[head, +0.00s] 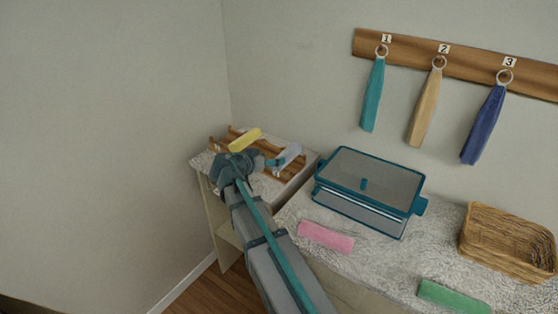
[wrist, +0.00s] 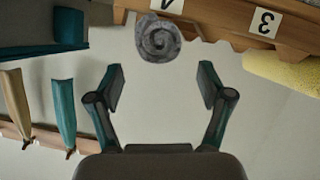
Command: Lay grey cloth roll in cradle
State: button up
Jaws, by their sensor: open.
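The grey cloth roll (head: 287,155) lies on the right part of the wooden cradle rack (head: 217,145) in the head view. Its spiral end (wrist: 158,40) faces me in the upside-down wrist view, at a partly covered label that looks like 4. The rack's front board (wrist: 228,22) also carries a label 3. My gripper (head: 271,162) is beside the near end of the grey roll. In the wrist view my gripper (wrist: 160,88) is open and empty, with the roll beyond the fingertips and apart from them.
A yellow roll (head: 245,139) lies on the rack's left part. A teal-trimmed lidded box (head: 370,188), pink roll (head: 326,237), green roll (head: 452,296) and wicker basket (head: 508,241) stand to the right. Teal, tan and blue towels hang from a numbered wall rail (head: 470,62).

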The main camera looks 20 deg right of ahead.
jog(key=shift+b+v, duration=0.35)
jog(key=shift+v, duration=2.35)
